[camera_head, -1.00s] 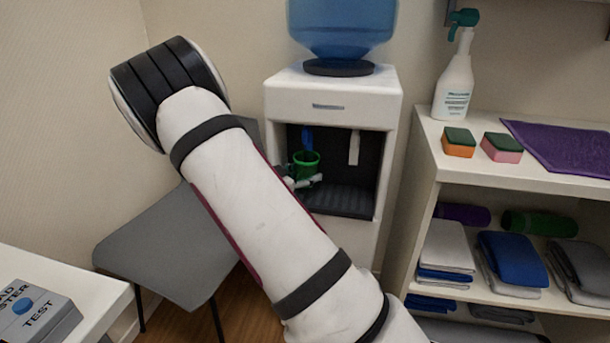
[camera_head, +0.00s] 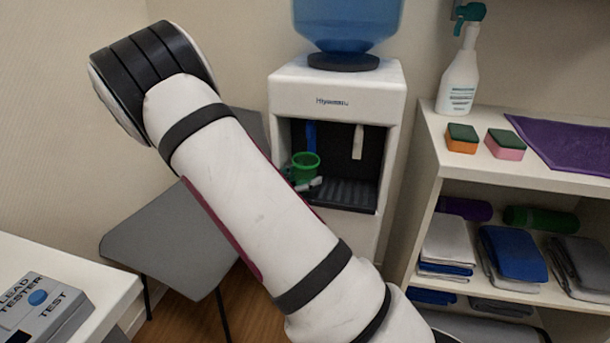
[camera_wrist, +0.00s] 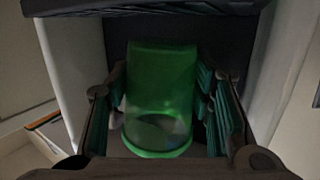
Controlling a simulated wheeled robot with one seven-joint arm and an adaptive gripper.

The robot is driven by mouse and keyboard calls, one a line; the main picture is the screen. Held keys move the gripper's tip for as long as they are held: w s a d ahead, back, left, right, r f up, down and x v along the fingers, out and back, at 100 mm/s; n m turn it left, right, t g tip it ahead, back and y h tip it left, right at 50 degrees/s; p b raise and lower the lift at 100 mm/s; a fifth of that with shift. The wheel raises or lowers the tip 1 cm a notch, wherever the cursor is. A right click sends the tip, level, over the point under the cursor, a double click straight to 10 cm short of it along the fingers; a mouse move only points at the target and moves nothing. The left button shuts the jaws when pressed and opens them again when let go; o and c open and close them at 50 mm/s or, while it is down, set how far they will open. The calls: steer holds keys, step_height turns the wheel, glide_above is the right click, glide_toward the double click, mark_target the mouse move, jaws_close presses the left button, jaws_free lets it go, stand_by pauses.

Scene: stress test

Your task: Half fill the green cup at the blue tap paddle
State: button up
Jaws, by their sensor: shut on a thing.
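The green cup (camera_head: 305,168) is inside the bay of the water dispenser (camera_head: 336,95), in front of and slightly below the blue tap paddle (camera_head: 311,136). In the head view a gap shows no clear contact between cup and paddle. My gripper (camera_head: 303,184) is mostly hidden behind my arm, with its light tips showing at the cup's lower part. In the wrist view my gripper (camera_wrist: 163,110) is shut on the green cup (camera_wrist: 160,85), a finger on each side. A dark oval shows through the cup's wall; I cannot tell how much water is inside.
A white paddle (camera_head: 357,142) hangs right of the blue one, above the dark drip tray (camera_head: 350,194). A grey chair (camera_head: 165,245) stands left of the dispenser. A shelf (camera_head: 560,182) with sponges and a spray bottle (camera_head: 460,75) stands close on the right.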

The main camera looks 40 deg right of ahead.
stand_by(0.7)
steer(key=s+a+p, duration=0.3)
steer(key=s+a, duration=0.3)
steer(key=a, duration=0.2)
stand_by(0.3)
steer(key=shift+s, duration=0.1)
stand_by(0.7)
